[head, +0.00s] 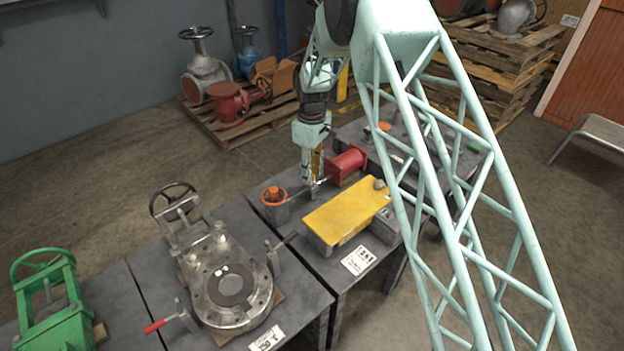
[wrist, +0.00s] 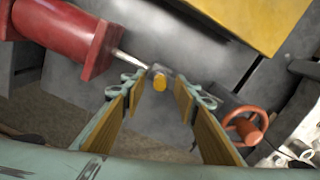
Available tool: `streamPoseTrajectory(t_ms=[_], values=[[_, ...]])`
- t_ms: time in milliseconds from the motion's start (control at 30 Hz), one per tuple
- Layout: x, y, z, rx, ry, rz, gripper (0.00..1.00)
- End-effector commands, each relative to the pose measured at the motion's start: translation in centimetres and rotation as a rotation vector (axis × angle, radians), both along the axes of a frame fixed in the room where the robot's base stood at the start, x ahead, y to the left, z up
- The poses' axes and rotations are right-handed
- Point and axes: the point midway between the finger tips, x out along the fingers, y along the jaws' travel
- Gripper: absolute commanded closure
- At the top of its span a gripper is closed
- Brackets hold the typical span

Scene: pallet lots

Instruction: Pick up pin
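A small grey pin-like piece with a yellow end (wrist: 158,80) shows in the wrist view, at the end of a silver rod that comes out of a red cylinder (wrist: 85,40). I take it for the pin. My gripper (wrist: 160,90) is open, with its yellow-brown fingers on either side of this piece. I cannot tell whether a fingertip touches it. In the head view my gripper (head: 313,178) points down beside the red cylinder (head: 347,165), low over the table. The pin is too small and too covered to make out there.
A yellow block (head: 347,213) lies right of my gripper. An orange round part (head: 273,195) stands to its left, with a grey flanged valve (head: 228,283) and a green valve (head: 52,305) farther left. Pallets with valves stand behind.

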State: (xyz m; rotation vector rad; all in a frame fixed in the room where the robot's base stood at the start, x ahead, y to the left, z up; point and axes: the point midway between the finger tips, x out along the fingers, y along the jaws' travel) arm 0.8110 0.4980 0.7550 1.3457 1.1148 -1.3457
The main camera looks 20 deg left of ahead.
Motion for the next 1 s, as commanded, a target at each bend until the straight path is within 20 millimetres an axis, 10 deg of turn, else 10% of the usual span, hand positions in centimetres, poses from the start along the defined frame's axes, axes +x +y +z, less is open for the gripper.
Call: streamPoseTrajectory(t_ms=[467, 1000], values=[[0.0, 0.0, -0.01, 0.0, 0.0, 0.0, 0.98], [0.04, 0.02, 0.87, 0.001, -0.001, 0.0, 0.99]])
